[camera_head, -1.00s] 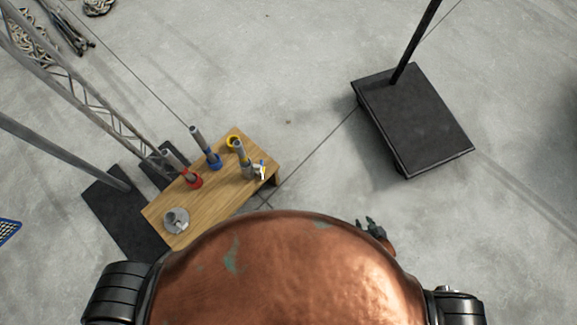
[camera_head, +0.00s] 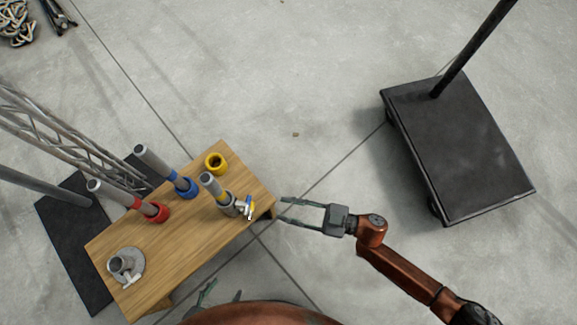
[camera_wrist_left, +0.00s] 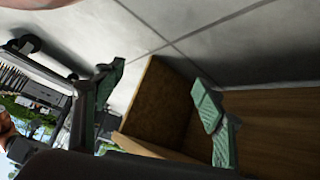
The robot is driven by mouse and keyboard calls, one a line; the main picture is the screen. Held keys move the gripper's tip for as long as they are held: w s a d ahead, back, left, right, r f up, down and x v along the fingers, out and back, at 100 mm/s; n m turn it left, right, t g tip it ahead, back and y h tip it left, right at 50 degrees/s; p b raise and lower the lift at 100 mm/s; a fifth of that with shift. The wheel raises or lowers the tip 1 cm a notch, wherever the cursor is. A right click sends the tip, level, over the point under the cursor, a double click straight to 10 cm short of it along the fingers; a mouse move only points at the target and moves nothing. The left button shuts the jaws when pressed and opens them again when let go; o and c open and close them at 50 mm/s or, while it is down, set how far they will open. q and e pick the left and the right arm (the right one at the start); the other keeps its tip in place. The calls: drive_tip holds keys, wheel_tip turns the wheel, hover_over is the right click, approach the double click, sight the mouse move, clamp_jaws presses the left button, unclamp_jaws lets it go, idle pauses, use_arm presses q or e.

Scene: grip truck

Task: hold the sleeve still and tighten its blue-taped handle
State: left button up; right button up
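A grey metal sleeve (camera_head: 229,204) stands around the foot of the yellow-taped pipe (camera_head: 211,185) near the right edge of the wooden table (camera_head: 180,245). Its blue-taped handle (camera_head: 249,209) sticks out to the right. My right gripper (camera_head: 283,208) is open and empty, just right of the table corner, its fingers pointing left toward the handle and apart from it. My left gripper (camera_head: 225,288) is low in the head view, below the table, partly hidden by my body. The left wrist view shows its fingers (camera_wrist_left: 158,74) spread and empty, with the wooden table (camera_wrist_left: 158,105) beyond.
A red-collared pipe (camera_head: 125,198), a blue-collared pipe (camera_head: 165,170), a yellow ring (camera_head: 216,163) and a grey flanged base (camera_head: 126,266) stand on the table. A metal truss (camera_head: 70,140) is at left. A black cart (camera_head: 455,150) stands at right. Floor between is clear.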

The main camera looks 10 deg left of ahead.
use_arm(q)
drive_tip(key=shift+w+a+r, duration=0.1)
drive_tip(key=shift+w+r, duration=0.1)
drive_tip(key=shift+w, duration=0.05)
drive_tip(key=w+d+f+m+g+y, duration=0.1)
drive_tip(key=w+d+f+m+g, duration=0.1)
drive_tip(key=w+d+f+m, duration=0.45)
drive_tip(key=w+d+f+m+g, duration=0.2)
drive_tip(key=w+d+f+m, duration=0.15)
drive_tip(key=w+d, duration=0.55)
drive_tip(key=m+t+y, duration=0.5)
drive_tip(key=m+y, duration=0.8)
drive_tip(key=y, duration=0.4)
approach(237, 212)
drive_tip(key=a, duration=0.1)
drive_tip(key=x, duration=1.2)
drive_tip(key=shift+w+d+r, duration=0.1)
drive_tip(key=shift+w+r, duration=0.2)
use_arm(e)
drive_tip(key=shift+s+a+r+n+g, duration=0.2)
drive_tip(key=shift+s+n+g, duration=0.1)
drive_tip(key=shift+s+g, duration=0.25)
